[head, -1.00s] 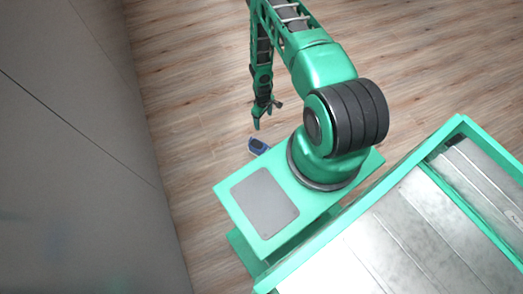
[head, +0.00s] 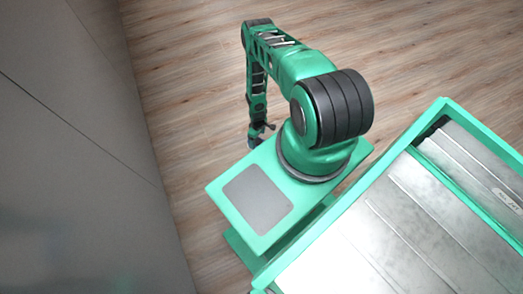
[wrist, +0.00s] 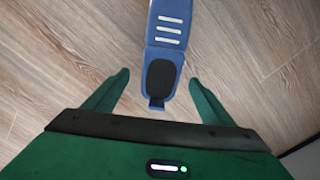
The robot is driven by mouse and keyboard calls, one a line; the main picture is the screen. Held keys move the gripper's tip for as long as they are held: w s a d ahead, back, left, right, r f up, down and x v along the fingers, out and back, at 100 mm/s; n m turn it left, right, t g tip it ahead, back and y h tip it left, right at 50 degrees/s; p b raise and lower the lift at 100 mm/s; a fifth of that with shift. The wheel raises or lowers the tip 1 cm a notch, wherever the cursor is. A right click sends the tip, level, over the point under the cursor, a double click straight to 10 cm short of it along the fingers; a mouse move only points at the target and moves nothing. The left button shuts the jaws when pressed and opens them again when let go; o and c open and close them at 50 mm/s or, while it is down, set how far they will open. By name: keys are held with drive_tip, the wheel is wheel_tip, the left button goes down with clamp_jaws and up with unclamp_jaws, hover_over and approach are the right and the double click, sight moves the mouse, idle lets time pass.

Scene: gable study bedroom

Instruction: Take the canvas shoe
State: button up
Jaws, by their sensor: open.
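The canvas shoe (wrist: 168,42) is blue with white lace bars and a dark opening, and it lies on the wooden floor in the wrist view. Its far end is cut off by the top edge of that view. My gripper (wrist: 155,90) is open, with one green finger on each side of the shoe's near, dark end. I cannot tell how high the fingers are above the floor. In the head view my gripper (head: 262,133) hangs down beside my base, and the shoe is hidden there.
A plain grey wall or panel (head: 70,140) runs along the left in the head view. The wooden floor (head: 195,90) is clear around the arm.

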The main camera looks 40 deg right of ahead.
sight(257, 141)
drive_tip(key=shift+w+a+f, duration=0.15)
drive_tip(key=shift+f, duration=2.35)
drive_tip(key=shift+c, duration=0.7)
drive_tip(key=c, duration=1.1)
drive_tip(key=shift+c, duration=0.2)
drive_tip(key=shift+r, duration=0.15)
